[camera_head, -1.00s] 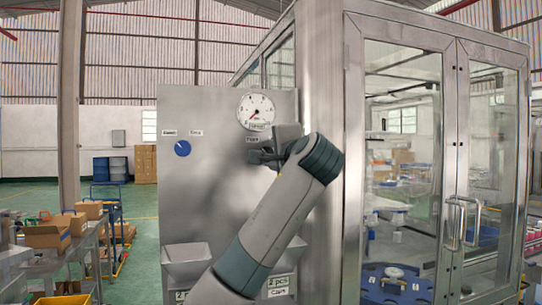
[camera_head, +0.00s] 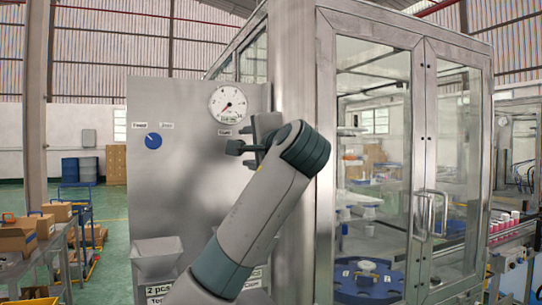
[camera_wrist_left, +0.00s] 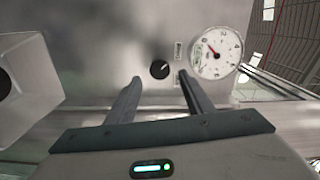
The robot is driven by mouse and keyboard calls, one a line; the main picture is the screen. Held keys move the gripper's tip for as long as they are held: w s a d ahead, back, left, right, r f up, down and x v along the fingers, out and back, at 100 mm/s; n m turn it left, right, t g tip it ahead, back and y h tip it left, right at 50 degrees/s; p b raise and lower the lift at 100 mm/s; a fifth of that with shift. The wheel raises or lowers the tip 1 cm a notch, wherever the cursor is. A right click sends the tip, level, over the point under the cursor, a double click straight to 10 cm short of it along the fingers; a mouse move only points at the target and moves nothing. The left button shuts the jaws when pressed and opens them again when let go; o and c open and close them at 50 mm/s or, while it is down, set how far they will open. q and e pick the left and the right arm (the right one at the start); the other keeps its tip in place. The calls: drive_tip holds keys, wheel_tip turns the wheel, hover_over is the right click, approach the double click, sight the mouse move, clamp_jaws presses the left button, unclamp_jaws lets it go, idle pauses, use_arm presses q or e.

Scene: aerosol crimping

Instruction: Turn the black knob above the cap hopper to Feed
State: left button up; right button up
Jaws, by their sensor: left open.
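The black knob (camera_wrist_left: 159,69) is on the metal panel in the left wrist view, with a pale mark toward its upper right. Small labels (camera_wrist_left: 178,50) sit to its right, too small to read. My left gripper (camera_wrist_left: 160,78) is open, with its fingertips on either side of the knob in the picture. I cannot tell whether they touch it. In the head view my left gripper (camera_head: 242,156) is in front of the panel (camera_head: 185,205), below the round gauge (camera_head: 228,104), and the black knob is hidden. My right gripper is not in view.
A blue knob (camera_head: 153,141) with labels above it is on the panel's left. A metal hopper (camera_head: 157,258) is below it; my arm covers the area to its right. A glass-doored cabinet (camera_head: 375,150) stands right of the panel. A cluttered table (camera_head: 50,250) is at left.

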use_arm(q)
drive_tip(key=b+v, duration=0.4)
drive_tip(key=v, duration=0.9)
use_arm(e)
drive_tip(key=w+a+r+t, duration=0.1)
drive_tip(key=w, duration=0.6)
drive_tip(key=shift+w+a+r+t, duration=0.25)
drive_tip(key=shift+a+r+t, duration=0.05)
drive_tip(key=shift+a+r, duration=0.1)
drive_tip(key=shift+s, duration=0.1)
